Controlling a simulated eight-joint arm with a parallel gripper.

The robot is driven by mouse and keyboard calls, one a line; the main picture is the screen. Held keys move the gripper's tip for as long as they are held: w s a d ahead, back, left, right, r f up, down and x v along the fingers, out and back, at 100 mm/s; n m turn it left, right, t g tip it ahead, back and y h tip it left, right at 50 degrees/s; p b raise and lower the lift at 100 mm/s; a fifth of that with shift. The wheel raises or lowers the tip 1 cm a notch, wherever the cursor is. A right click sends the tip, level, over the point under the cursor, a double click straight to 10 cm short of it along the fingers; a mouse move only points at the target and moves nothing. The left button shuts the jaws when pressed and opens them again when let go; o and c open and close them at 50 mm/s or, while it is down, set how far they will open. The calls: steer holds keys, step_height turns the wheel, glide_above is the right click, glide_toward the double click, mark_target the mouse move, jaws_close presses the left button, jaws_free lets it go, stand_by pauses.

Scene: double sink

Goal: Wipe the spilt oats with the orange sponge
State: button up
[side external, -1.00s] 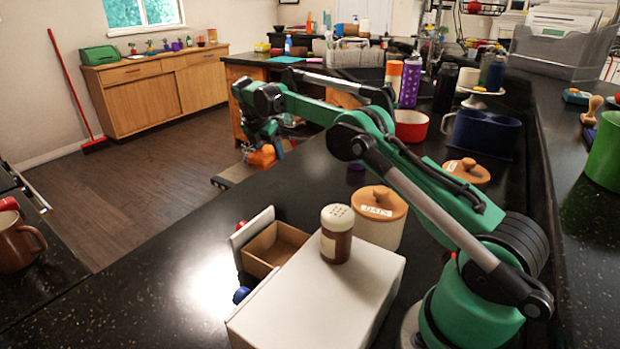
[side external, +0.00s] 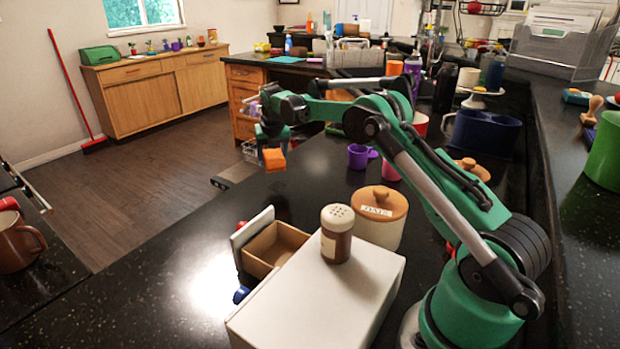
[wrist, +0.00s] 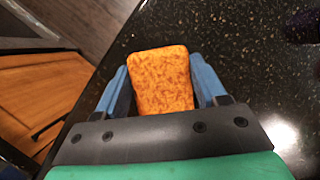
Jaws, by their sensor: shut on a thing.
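The orange sponge (side external: 274,159) is held in my gripper (side external: 273,148) above the black counter, near its left edge in the side view. In the wrist view the sponge (wrist: 162,80) sits between the two blue fingers of my gripper (wrist: 162,85), which are shut on its sides. Its face shows brown mottled specks. No heap of spilt oats can be made out on the counter in either view. A lidded canister (side external: 377,215) with a wooden lid stands on the counter, its label too small to read for sure.
A white box (side external: 315,290) with a shaker (side external: 337,233) on top stands at the front, its drawer (side external: 272,247) open. A purple cup (side external: 358,156) and a pink cup (side external: 390,171) stand right of the gripper. The counter (side external: 230,215) left of the drawer is mostly clear.

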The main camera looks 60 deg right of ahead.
mark_target(274, 182)
steer(key=shift+f, duration=2.9)
steer(key=shift+s, duration=0.9)
steer(key=shift+c, duration=0.6)
steer(key=shift+s, duration=0.7)
steer(key=shift+w, duration=1.55)
steer(key=shift+w+r, duration=0.1)
steer(key=shift+r, duration=3.95)
steer(key=shift+a, duration=0.1)
